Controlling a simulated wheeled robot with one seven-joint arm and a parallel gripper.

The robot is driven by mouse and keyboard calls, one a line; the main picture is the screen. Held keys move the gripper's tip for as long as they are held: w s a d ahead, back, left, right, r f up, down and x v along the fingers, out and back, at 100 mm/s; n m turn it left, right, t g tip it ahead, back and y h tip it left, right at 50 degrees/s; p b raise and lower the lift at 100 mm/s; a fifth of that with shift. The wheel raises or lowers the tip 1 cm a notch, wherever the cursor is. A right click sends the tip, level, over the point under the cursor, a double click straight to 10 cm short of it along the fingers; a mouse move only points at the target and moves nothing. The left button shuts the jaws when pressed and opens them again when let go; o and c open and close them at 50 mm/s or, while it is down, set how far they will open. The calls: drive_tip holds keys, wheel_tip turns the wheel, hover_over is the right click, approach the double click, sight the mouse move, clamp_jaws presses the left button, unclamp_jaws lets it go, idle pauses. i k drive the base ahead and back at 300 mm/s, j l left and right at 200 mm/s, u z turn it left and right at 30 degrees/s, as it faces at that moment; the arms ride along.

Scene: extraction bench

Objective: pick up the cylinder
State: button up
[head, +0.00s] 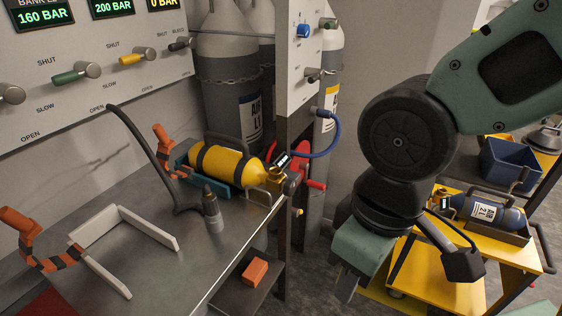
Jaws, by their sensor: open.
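A yellow cylinder (222,164) with dark bands lies on its side in a teal cradle (213,186) at the back of the steel bench. Its brass valve end points right, with a small gauge display beside it. A blue cylinder (490,210) with a white label lies in a holder on the yellow cart at right. My gripper (346,284) hangs downward, open, in front of the cart and right of the bench. It is apart from both cylinders. Its fingertips are only partly visible, and no object shows between them.
A white bracket frame (150,228), orange-handled clamps (22,222) and a black hose with a metal nozzle (212,213) are on the bench. A valve panel (60,95) stands behind. Tall grey chained cylinders (232,80) stand at the back. An orange block (255,271) sits on a lower shelf.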

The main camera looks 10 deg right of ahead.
sight(245, 171)
drive_tip(key=u, duration=1.25)
drive_tip(key=i+l+u, duration=0.15)
drive_tip(key=i, duration=0.35)
drive_tip(key=i+l+u, duration=0.15)
drive_tip(key=i, duration=0.3)
